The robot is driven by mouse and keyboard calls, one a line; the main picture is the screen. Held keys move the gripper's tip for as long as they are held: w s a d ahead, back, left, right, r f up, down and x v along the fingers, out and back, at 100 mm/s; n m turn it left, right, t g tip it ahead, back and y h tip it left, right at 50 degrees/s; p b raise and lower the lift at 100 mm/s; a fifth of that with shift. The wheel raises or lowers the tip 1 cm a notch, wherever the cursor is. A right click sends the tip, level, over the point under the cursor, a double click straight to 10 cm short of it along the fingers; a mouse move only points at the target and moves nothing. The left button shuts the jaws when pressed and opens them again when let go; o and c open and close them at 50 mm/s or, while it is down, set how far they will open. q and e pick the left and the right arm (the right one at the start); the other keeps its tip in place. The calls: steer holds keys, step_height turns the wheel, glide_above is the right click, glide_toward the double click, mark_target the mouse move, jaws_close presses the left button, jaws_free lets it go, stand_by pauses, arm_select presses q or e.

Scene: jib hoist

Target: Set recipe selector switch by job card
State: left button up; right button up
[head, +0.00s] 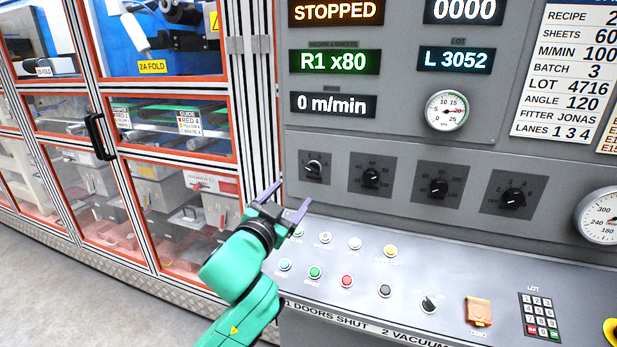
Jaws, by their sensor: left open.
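The job card (562,75) at the upper right reads RECIPE 2, SHEETS 60, M/MIN 100, BATCH 3, LOT 4716, with its right edge cut off by the frame. The leftmost rotary switch (314,167), a black knob on a dark plate, seems to be the recipe selector; its small legend and exact setting are hard to read. The green display (334,62) reads R1 x80. My left gripper (286,200) is open and empty, below and left of that switch and apart from it. My right gripper is out of view.
Three more knobs (371,176) stand in a row to the right. Below is a sloped desk with several push buttons (346,281), a small knob (429,305), an orange cover (479,312) and a keypad (539,315). Orange-framed machine doors (165,175) stand at the left.

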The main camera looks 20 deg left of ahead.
mark_target(312, 171)
arm_select(q)
steer(key=w+p, duration=0.1)
steer(key=w, duration=0.3)
steer(key=w+p, duration=0.1)
steer(key=w, duration=0.7)
steer(key=shift+d+p, duration=0.35)
steer(key=shift+p, duration=0.05)
steer(key=shift+w+f, duration=0.1)
steer(key=shift+w, duration=0.35)
jaws_close()
